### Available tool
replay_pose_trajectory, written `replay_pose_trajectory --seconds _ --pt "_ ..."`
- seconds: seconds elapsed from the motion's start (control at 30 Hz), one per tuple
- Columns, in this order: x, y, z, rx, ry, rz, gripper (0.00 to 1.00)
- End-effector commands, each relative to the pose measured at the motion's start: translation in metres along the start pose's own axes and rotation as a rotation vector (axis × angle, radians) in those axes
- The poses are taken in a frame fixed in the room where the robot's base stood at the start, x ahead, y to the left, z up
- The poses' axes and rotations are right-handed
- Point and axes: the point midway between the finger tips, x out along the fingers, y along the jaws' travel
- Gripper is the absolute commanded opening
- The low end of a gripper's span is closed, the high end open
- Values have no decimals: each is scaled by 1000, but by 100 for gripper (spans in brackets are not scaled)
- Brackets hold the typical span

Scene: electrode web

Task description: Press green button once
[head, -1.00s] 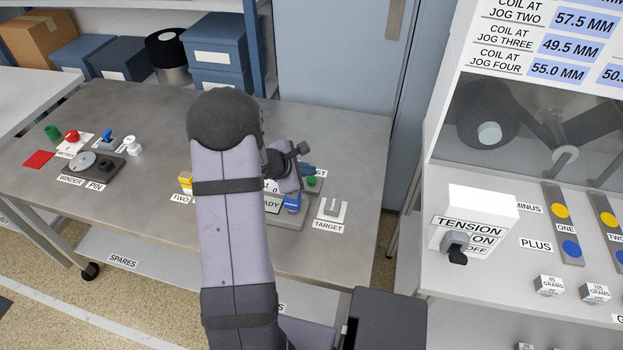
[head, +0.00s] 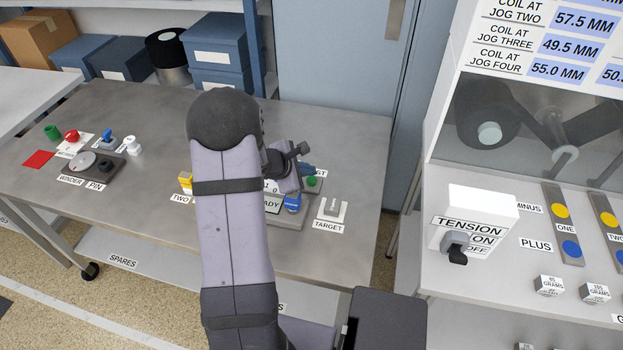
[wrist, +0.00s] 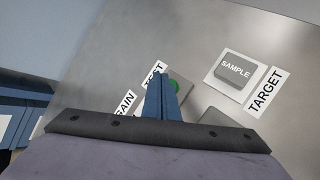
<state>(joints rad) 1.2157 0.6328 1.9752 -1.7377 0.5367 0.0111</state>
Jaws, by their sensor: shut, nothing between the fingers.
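The green button (head: 312,181) sits on the right part of a grey device (head: 290,222) on the left table, next to a partly hidden label. In the wrist view the green button (wrist: 174,86) shows just right of my fingertips, partly covered by them. My gripper (wrist: 160,78) has its blue fingers shut together with nothing between them. In the head view my gripper (head: 306,171) is at the button's far left side, partly behind my wrist. I cannot tell whether the fingertips touch the button or the device.
A blue button (head: 292,203) and a display reading partly "READY" are on the same device. A grey sample block (head: 333,207) stands on the TARGET plate to the right. The winder (head: 84,160) is at the left. The tension box (head: 476,222) is on the right-hand bench.

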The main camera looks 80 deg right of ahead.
Motion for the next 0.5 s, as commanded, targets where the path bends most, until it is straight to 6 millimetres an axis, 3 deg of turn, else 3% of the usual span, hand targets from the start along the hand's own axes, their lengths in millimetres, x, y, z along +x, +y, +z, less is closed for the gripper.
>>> replay_pose_trajectory --seconds 0.5 --pt "6 -4 -5 0 0 0 0"
